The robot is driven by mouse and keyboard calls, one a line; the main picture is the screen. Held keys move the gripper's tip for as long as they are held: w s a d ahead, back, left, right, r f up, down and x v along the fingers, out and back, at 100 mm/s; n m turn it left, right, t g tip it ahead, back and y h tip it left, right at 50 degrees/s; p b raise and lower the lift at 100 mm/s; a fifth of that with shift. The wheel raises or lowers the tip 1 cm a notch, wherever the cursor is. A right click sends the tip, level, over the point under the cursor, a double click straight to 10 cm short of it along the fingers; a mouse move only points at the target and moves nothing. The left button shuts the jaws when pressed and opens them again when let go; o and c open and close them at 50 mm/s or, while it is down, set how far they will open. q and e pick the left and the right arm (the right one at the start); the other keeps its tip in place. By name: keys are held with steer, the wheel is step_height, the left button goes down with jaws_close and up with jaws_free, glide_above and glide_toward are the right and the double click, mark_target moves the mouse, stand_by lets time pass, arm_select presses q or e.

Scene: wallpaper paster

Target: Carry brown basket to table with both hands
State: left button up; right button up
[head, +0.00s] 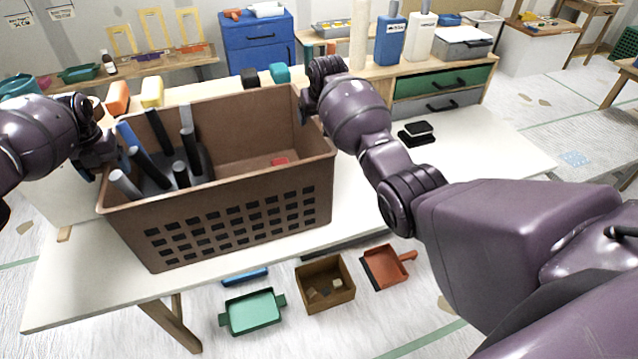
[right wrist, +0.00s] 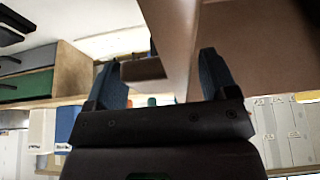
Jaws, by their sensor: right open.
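The brown basket (head: 235,215) is over the white table (head: 470,155), near its front edge, and looks upright and set down on it. It holds several dark and grey upright pieces and a blue one at its left, and a small red piece. My right gripper (head: 306,108) is at the basket's right rim. In the right wrist view, my right gripper (right wrist: 162,82) is open, with its fingers apart on either side of the basket wall (right wrist: 180,35). My left gripper (head: 97,165) is at the left rim, its fingers mostly hidden.
Small black items (head: 417,132) lie on the table to the right of the basket. Behind stand a wooden bench with a green drawer (head: 440,82) and a blue cabinet (head: 258,42). On the floor in front are a green tray (head: 252,312), a brown box (head: 325,283) and an orange dustpan (head: 388,267).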

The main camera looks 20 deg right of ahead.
arm_select(q)
steer(key=shift+r, duration=0.1)
step_height(320, 180, up, 12)
steer(key=shift+s+f, duration=0.1)
steer(key=shift+s, duration=0.05)
arm_select(e)
steer(key=v, duration=1.2)
stand_by(0.4)
arm_select(q)
steer(key=shift+s, duration=0.1)
arm_select(e)
steer(key=shift+s, duration=0.1)
